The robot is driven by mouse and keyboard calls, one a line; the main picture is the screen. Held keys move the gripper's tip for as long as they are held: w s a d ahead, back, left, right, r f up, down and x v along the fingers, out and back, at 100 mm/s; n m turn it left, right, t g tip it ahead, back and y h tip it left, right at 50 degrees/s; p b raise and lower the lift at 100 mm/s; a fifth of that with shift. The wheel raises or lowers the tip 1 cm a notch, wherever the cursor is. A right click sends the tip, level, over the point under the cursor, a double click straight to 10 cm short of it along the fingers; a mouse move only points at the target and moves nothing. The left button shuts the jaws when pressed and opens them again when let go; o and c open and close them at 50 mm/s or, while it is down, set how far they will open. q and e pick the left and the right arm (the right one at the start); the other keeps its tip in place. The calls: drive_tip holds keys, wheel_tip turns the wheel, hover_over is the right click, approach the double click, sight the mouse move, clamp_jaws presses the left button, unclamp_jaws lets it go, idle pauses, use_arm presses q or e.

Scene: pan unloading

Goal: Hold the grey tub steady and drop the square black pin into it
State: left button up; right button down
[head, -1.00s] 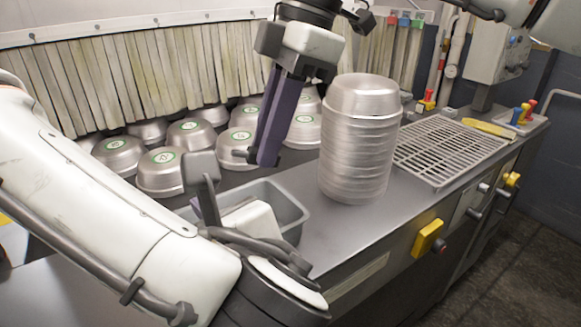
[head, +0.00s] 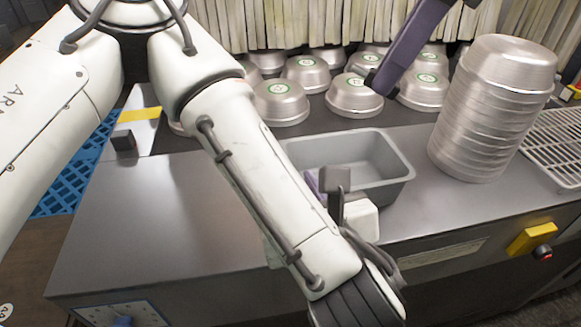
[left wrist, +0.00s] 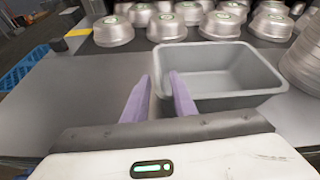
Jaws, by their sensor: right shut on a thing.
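The grey tub (head: 397,172) is an open rectangular pan on the metal counter, and its visible inside looks empty. It also shows in the left wrist view (left wrist: 235,101). My left gripper (head: 316,186) is at the tub's near left side. In the left wrist view its purple fingers (left wrist: 160,76) are apart, with the tub's left wall seen between them; I cannot tell if they touch it. My right gripper (head: 384,84) is above and behind the tub, shut on a small dark piece, the black pin (head: 371,78), mostly hidden by the fingers.
Several round metal pans with green labels (head: 281,100) stand behind the tub. A tall stack of pans (head: 490,110) is to its right, beside a grate (head: 556,147). The counter left of the tub (head: 150,215) is clear. A blue crate (head: 75,170) is beyond its left end.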

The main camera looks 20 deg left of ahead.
use_arm(q)
drive_tip(key=x, duration=0.7)
drive_tip(key=shift+s+a+f, duration=0.1)
drive_tip(key=shift+a+f, duration=0.05)
clamp_jaws()
